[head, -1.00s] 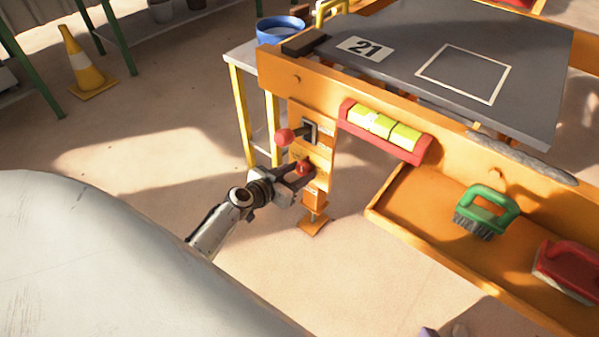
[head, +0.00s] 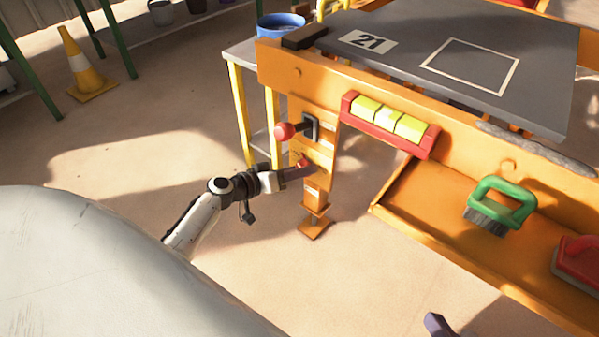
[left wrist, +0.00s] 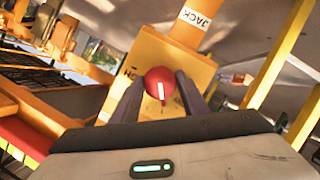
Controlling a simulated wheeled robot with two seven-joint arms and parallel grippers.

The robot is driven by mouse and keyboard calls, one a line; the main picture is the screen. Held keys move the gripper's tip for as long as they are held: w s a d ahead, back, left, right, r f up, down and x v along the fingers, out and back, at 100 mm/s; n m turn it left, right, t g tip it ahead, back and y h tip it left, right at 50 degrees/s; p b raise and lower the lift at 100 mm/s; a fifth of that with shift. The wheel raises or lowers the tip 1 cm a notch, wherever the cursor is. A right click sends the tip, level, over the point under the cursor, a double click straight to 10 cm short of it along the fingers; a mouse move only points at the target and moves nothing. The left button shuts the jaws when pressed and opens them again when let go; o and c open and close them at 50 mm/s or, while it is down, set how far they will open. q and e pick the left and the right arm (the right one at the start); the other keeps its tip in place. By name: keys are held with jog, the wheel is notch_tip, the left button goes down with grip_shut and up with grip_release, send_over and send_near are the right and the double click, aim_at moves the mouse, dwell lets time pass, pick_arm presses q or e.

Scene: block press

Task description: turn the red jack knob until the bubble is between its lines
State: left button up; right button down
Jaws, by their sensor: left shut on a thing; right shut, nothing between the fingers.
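The red jack knob (head: 302,163) is on the orange leg of the press. In the left wrist view the knob (left wrist: 158,82) is a red ball-like cap with a white line on its face. My left gripper (head: 298,171) is shut on it, one finger on each side. The level is a red holder (head: 376,132) with a yellow-green vial (head: 390,120) crossed by two dark lines.
A red ball lever (head: 285,132) sticks out just above the knob. A green brush (head: 501,203) and a red brush (head: 577,262) lie in the orange tray (head: 412,214). Open floor lies left, with a yellow cone (head: 87,70).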

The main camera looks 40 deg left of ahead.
pick_arm(q)
jog(key=shift+n+h, duration=0.3)
jog(key=shift+n, duration=0.2)
dwell(0.3)
jog(key=o, duration=1)
